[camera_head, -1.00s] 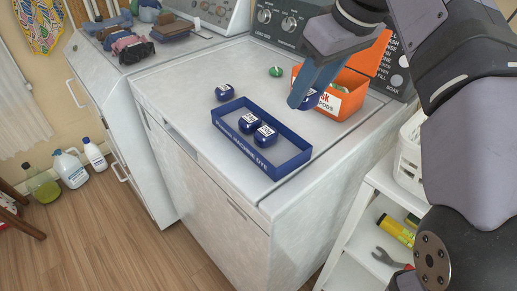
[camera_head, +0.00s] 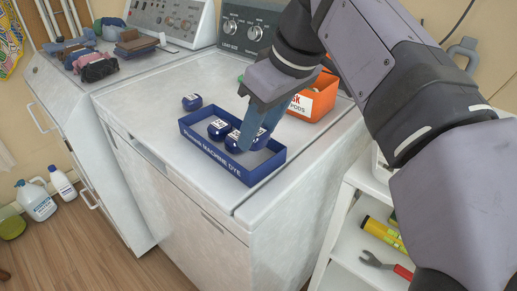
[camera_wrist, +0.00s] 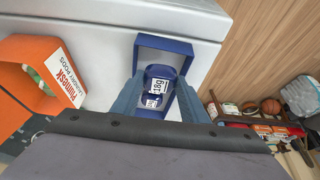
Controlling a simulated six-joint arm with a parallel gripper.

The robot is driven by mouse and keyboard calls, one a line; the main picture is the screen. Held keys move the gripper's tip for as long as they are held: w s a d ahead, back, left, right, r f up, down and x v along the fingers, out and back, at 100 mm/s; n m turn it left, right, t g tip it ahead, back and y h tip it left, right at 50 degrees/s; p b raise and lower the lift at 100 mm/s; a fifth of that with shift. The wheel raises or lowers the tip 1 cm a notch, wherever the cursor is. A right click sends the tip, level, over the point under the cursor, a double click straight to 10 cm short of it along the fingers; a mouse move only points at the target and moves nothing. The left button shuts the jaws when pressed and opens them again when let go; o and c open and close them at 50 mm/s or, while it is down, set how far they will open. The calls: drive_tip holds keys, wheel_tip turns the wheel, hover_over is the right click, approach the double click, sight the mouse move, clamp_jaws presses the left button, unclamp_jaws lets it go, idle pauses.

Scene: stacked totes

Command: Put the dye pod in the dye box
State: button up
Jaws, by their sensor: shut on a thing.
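The dye box (camera_head: 212,151) is a blue open tray marked MACHINE DYE, on the front part of the white machine top. Two dark blue pods with white labels, a left one (camera_head: 217,129) and a right one (camera_head: 233,142), lie in it. My gripper (camera_head: 251,141) points down over the right part of the box, shut on a dark blue dye pod (camera_head: 262,138). I cannot tell whether this pod touches the box floor. In the wrist view the held pod (camera_wrist: 159,76) sits between the fingertips, with the box (camera_wrist: 164,42) around and beyond it.
Another dark blue pod (camera_head: 192,102) lies outside the box, behind its left end. An orange laundry-pods box (camera_head: 318,100) stands behind to the right. A control panel (camera_head: 246,34) rises at the back.

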sight(264, 135)
drive_tip(key=shift+f+b, duration=0.8)
drive_tip(key=shift+f, duration=1.1)
drive_tip(key=shift+f, duration=0.15)
drive_tip(key=o, duration=0.8)
drive_tip(key=shift+o, duration=0.2)
drive_tip(key=shift+r, duration=0.3)
drive_tip(key=p+v, duration=0.4)
drive_tip(key=v, duration=0.7)
drive_tip(key=shift+s+r, duration=0.15)
drive_tip(key=shift+r, duration=0.2)
